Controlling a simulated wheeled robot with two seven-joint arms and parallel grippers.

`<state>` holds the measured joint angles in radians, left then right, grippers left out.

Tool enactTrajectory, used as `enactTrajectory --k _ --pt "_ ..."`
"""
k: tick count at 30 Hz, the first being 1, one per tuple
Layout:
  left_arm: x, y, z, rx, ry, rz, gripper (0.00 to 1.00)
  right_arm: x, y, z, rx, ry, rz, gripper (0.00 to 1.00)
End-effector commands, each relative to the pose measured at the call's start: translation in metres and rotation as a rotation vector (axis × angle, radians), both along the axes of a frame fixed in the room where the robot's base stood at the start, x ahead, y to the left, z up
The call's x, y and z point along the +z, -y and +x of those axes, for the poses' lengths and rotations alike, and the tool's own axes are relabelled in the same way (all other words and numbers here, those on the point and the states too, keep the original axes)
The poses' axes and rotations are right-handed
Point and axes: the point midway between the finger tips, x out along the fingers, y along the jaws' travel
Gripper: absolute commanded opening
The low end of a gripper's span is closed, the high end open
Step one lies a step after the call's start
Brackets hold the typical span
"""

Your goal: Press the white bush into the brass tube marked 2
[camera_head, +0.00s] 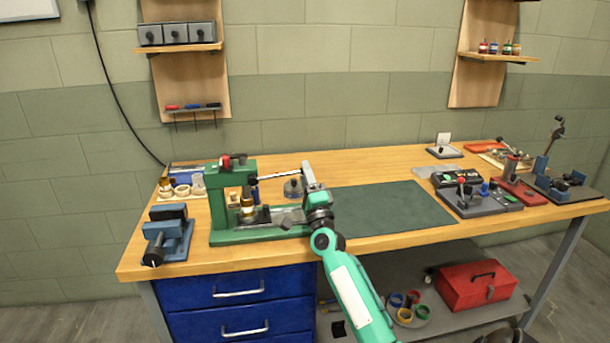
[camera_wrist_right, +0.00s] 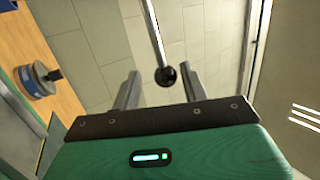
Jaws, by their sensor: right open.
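A green press (camera_head: 217,205) stands on the bench's left half. A brass tube (camera_head: 247,204) stands upright in it under the ram; any number on it is too small to read. I cannot make out a white bush on the tube. The press lever (camera_head: 278,177) reaches right toward my right gripper (camera_head: 306,178). In the wrist view, the black lever knob (camera_wrist_right: 166,76) shows between the two spread fingers of my right gripper (camera_wrist_right: 160,88). The gripper is open; I cannot tell whether either finger touches the knob. My left gripper is not in view.
A tray with pale rings (camera_head: 198,185) lies left of the press, behind a blue vise (camera_head: 168,238). A small round grey item (camera_head: 292,189) sits behind my gripper. The dark green mat (camera_head: 395,215) is clear. A control box (camera_head: 480,203) stands to its right.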

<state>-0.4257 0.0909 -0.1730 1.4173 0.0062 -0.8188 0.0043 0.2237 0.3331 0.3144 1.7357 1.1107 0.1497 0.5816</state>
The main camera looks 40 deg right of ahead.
Motion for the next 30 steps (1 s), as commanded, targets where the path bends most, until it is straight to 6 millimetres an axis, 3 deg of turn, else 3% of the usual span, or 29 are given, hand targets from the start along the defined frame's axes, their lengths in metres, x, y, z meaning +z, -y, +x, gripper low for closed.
enactTrajectory --k 18,30 --pt "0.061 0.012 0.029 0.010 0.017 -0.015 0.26 -0.063 -0.036 -0.086 0.001 -0.004 0.001 0.45" --pt "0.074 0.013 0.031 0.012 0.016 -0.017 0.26 -0.071 -0.042 -0.100 0.000 -0.002 0.001 0.45"
